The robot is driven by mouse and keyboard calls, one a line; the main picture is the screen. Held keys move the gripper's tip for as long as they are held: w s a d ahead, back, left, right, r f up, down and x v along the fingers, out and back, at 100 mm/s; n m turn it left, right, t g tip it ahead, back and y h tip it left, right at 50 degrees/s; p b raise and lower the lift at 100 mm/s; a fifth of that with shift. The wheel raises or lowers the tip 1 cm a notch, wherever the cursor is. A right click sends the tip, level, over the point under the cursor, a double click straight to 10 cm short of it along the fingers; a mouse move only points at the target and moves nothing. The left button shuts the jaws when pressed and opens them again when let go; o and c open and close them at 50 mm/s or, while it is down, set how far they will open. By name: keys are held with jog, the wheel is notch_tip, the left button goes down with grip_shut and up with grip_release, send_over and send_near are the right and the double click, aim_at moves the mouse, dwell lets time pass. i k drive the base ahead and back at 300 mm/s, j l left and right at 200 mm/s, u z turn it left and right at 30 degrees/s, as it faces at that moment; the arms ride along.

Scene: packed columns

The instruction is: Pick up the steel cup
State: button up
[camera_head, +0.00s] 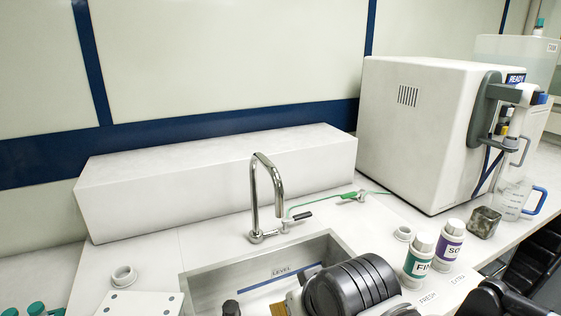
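A small, squarish, mottled grey metallic vessel (484,222) stands on the counter at the right, in front of the white machine. It is the only thing in view that looks like the steel cup, though its small size makes this hard to confirm. It appears upright, and nothing of mine touches it. Dark, ribbed parts of my arm show at the bottom centre, over the sink's front, and more dark parts show at the bottom right. I cannot make out my gripper's fingers.
A clear jug (511,200) with a blue handle stands right behind the metallic vessel. Two labelled bottles, green (419,256) and purple (449,242), stand to its left. The sink (205,283) has a tall faucet (254,195). The white machine (415,130) blocks the back right.

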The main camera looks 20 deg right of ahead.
aim_at(484, 221)
jog(key=z, duration=2)
jog(key=i+l+u, duration=0.3)
jog(key=l+u, duration=0.2)
jog(key=l, duration=0.35)
jog(key=i+l+u, duration=0.15)
jog(key=l+u, duration=0.3)
jog(key=l, duration=0.45)
jog(key=l+u, duration=0.5)
jog(key=l, duration=0.45)
